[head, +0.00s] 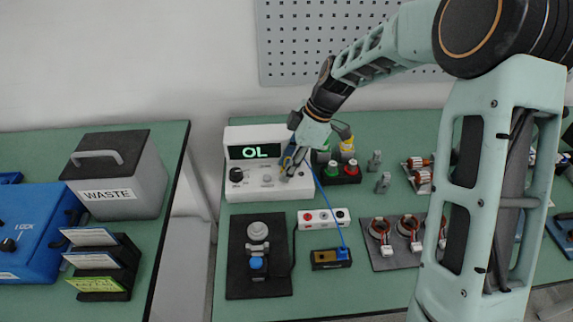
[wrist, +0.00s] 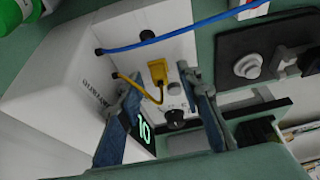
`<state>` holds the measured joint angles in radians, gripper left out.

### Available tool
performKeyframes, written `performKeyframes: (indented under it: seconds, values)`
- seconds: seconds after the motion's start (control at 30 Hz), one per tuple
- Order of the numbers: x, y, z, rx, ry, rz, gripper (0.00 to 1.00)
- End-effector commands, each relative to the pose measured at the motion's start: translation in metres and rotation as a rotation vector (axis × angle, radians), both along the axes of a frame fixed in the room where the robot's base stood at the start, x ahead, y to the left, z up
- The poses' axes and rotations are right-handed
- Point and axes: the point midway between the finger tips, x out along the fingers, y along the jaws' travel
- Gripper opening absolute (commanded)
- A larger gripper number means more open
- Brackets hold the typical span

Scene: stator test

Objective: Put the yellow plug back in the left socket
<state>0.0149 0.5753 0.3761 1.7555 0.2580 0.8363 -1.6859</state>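The yellow plug (wrist: 158,74) is at the front panel of the white meter (wrist: 75,65), with a yellow cable running to the meter's side. I cannot tell whether it is seated in a socket or resting on the panel. A dark round socket (wrist: 148,36) shows beside it. My gripper (wrist: 155,85) is open, its fingers on either side of the plug's area, apart from it. In the head view my gripper (head: 292,160) is over the right part of the meter (head: 238,182), hiding most of the plug and sockets there. The meter's display (head: 255,151) reads OL.
A blue cable (wrist: 190,34) runs from the meter past my gripper to a small black box (head: 330,260). A black plate with a knob (head: 257,231) lies in front of the meter.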

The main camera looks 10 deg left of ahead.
Motion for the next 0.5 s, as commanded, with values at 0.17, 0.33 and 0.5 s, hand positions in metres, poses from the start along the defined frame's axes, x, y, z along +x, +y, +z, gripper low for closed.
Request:
performKeyframes:
  seconds: [0.17,0.33,0.5]
  values:
    - [0.0,0.0,0.0,0.0,0.0,0.0,0.33]
    - [0.002,-0.005,0.011,0.0,-0.001,-0.002,0.33]
    - [0.006,-0.017,0.042,0.0,-0.006,-0.002,0.33]
